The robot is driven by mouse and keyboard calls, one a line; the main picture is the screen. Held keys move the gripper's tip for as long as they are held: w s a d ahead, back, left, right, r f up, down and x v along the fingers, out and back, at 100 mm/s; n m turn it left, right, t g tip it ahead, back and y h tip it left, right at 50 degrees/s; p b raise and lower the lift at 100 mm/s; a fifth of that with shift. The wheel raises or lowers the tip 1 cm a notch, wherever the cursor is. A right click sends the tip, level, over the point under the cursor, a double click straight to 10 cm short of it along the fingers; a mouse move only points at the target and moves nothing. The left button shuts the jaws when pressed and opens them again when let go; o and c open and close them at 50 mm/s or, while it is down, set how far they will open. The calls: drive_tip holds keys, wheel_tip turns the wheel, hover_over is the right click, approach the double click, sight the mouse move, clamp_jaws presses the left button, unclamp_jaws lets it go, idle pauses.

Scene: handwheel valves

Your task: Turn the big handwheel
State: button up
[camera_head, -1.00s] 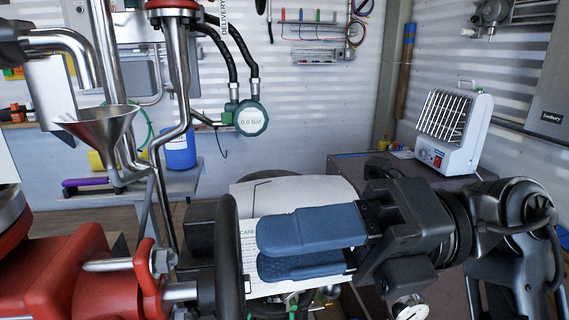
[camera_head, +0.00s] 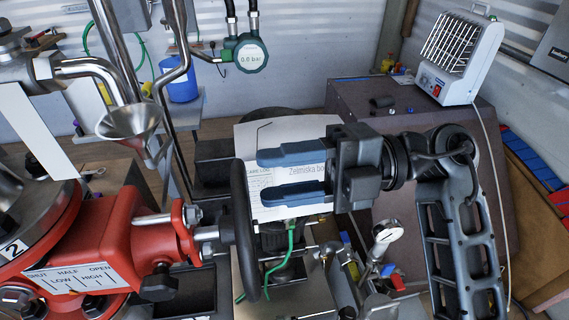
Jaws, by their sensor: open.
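The big black handwheel (camera_head: 243,225) stands nearly edge-on at the lower middle of the head camera view. A short metal shaft joins it to the red valve body (camera_head: 140,240) on its left. The valve carries a plate (camera_head: 75,279) marked SHUT, HALF, OPEN, LOW and HIGH. My gripper (camera_head: 262,176) is just right of the wheel in the picture, with its two blue fingers pointing left toward the rim. The fingers are apart and nothing shows between them except paper behind. I cannot tell the depth gap between fingertips and rim.
A metal funnel (camera_head: 129,121) and steel pipes are left of the wheel. A gauge (camera_head: 249,54) reading 0.0 bar hangs behind. A white heater (camera_head: 459,58) stands on a dark cabinet (camera_head: 350,92) at the right. Printed paper (camera_head: 285,135) lies behind my gripper. Small taps crowd the lower middle.

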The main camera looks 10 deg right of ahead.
drive_tip(key=a+p, duration=0.1)
drive_tip(key=a, duration=0.2)
drive_tip(key=shift+a, duration=0.2)
idle(0.3)
clamp_jaws()
drive_tip(key=s+n+b, duration=0.1)
drive_tip(key=n+b, duration=0.1)
drive_tip(key=b, duration=0.1)
drive_tip(key=s+n+b, duration=0.1)
drive_tip(key=n+b, duration=0.1)
drive_tip(key=b, duration=0.1)
drive_tip(key=shift+s+f+n, duration=0.3)
drive_tip(key=shift+s+f, duration=0.05)
drive_tip(key=shift+c, duration=1.6)
unclamp_jaws()
drive_tip(key=shift+s+r, duration=0.1)
drive_tip(key=shift+r, duration=0.2)
drive_tip(key=o, duration=0.3)
